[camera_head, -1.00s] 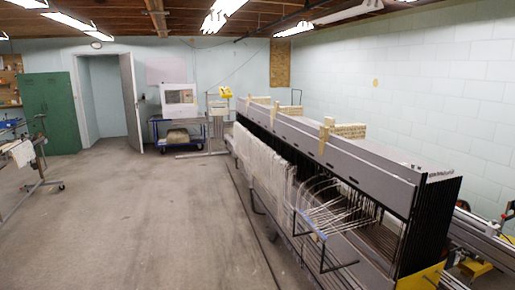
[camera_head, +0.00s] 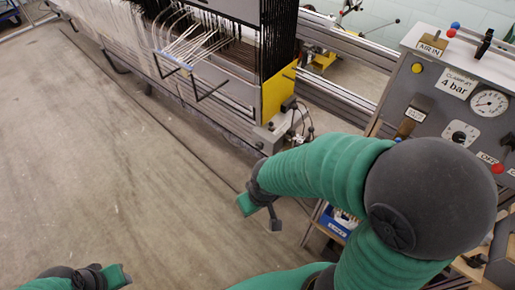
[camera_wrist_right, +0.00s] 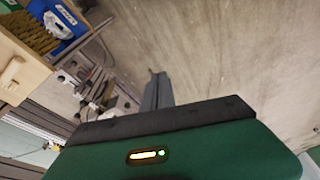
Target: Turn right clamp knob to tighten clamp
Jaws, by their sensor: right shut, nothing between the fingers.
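A grey control panel (camera_head: 430,75) stands at the right of the head view, with a label that seems to read "CLAMP/JET 4 bar". It carries a round gauge (camera_head: 489,103) and a dial knob (camera_head: 460,133) below it. I cannot tell which part is the right clamp knob. My right gripper (camera_head: 276,222) is shut and empty, left of the panel and well apart from it. Its dark fingers (camera_wrist_right: 157,92) also show in the right wrist view, above the floor. My left gripper (camera_head: 122,277) is at the bottom left; its jaws are not clear.
The loom frame (camera_head: 190,75) with pale threads stands at the upper left, with a yellow end plate (camera_head: 280,92). Metal rails (camera_head: 335,98) run between loom and panel. A blue box (camera_head: 335,222) sits under my right arm. The floor at left is clear.

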